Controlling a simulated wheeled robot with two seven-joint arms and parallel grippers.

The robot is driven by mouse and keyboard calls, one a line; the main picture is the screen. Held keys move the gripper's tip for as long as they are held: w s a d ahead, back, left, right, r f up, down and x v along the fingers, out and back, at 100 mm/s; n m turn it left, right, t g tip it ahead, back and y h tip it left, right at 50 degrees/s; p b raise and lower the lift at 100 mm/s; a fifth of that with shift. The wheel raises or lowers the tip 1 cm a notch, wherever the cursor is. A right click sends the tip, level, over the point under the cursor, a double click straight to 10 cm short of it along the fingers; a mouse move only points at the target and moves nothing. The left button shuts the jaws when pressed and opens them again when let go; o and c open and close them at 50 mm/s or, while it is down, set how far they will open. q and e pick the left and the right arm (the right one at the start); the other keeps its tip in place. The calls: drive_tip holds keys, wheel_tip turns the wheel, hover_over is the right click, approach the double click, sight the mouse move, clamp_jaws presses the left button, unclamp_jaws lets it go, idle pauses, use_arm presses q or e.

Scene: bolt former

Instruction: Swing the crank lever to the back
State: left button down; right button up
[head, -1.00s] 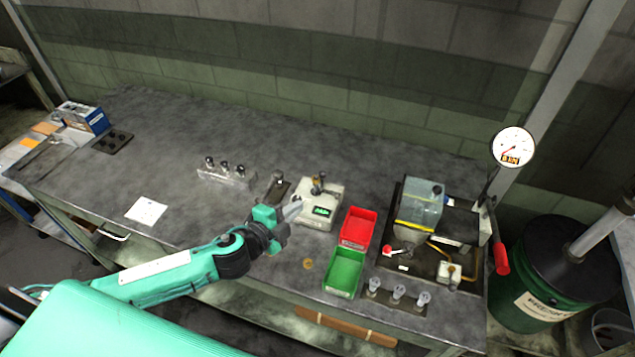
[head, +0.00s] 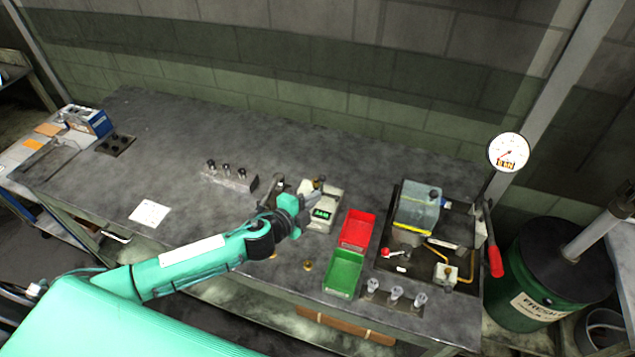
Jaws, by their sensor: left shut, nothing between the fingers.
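The bolt former (head: 462,222) stands at the right end of the bench, with a clear guard box (head: 416,207) over it. A short lever with a red knob (head: 386,253) sits at its front left. A longer lever with a red grip (head: 495,261) hangs down at its right side. I cannot tell which of the two is the crank lever. My left gripper (head: 316,197) is shut and empty, over the small white device with a green display (head: 323,214). It is well left of both levers and apart from them. My right gripper is out of view.
A red bin (head: 357,229) and a green bin (head: 343,272) stand between my left gripper and the bolt former. A row of small cups (head: 395,294) is at the front edge. A round gauge (head: 508,152) is at the back right. The bench's left part is mostly clear.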

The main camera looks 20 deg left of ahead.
use_arm(q)
drive_tip(key=w, duration=0.2)
drive_tip(key=w+f+p, duration=0.1)
drive_tip(key=w, duration=0.1)
drive_tip(key=shift+w+d+f, duration=0.1)
drive_tip(key=shift+w+f, duration=0.05)
drive_tip(key=shift+w, duration=0.2)
drive_tip(key=shift+w+a+f+p, duration=0.2)
drive_tip(key=shift+w, duration=0.15)
drive_tip(key=shift+w+a+f+p, duration=0.15)
drive_tip(key=shift+w, duration=0.2)
drive_tip(key=shift+a, duration=0.1)
